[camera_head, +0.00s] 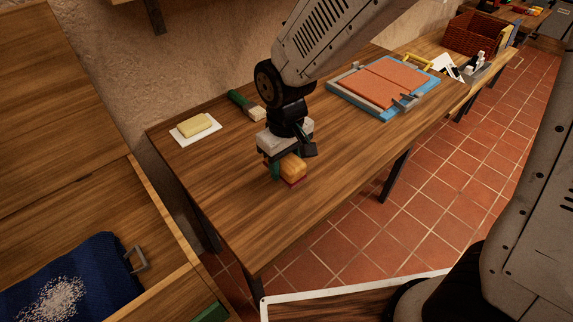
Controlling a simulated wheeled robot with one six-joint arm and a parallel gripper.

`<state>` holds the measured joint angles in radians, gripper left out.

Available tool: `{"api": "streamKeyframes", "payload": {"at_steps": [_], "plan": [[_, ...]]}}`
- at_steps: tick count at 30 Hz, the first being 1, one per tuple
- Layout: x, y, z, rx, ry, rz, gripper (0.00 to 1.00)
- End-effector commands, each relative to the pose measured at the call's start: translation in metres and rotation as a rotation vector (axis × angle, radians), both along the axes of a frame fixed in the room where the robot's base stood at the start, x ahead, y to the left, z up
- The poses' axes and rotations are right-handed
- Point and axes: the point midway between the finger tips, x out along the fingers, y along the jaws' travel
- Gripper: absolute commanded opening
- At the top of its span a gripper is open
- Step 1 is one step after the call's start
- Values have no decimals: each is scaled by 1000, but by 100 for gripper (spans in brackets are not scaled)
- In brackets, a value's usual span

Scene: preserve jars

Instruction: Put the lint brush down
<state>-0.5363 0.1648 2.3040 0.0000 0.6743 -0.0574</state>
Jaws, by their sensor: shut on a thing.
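The lint brush (293,168) appears as an orange-tan wooden block with a red underside, on the front half of the wooden table. My gripper (286,165) is over it, pointing down, and is shut on it. The gripper's body and fingers hide the brush's back part. The red underside is at or just above the table top (240,205); I cannot tell whether it touches.
A green-handled brush (243,101) lies behind my gripper. A yellow block (194,125) sits on a white plate (208,134) at left. A blue-framed board (430,95) with terracotta panels is at right. A blue cloth (95,262) with white grains lies lower left. The table's front is clear.

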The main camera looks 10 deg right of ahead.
Motion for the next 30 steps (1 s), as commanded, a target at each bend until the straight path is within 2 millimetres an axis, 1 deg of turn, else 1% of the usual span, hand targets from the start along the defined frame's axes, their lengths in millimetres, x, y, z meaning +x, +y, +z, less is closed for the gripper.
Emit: {"api": "streamKeyframes", "payload": {"at_steps": [1,6,9,12,15,26,27,29,30], "plan": [[6,-1,0,1,-1,-2,9],[15,-2,-1,0,0,0,9],[27,-5,-2,1,-1,-3,9],[24,-5,-22,-2,3,0,9],[24,-4,-35,-1,2,0,9],[24,-4,-40,0,0,0,9],[24,-4,-41,0,0,0,48],[24,-4,-40,0,0,0,65],[24,-4,-40,0,0,0,67]]}}
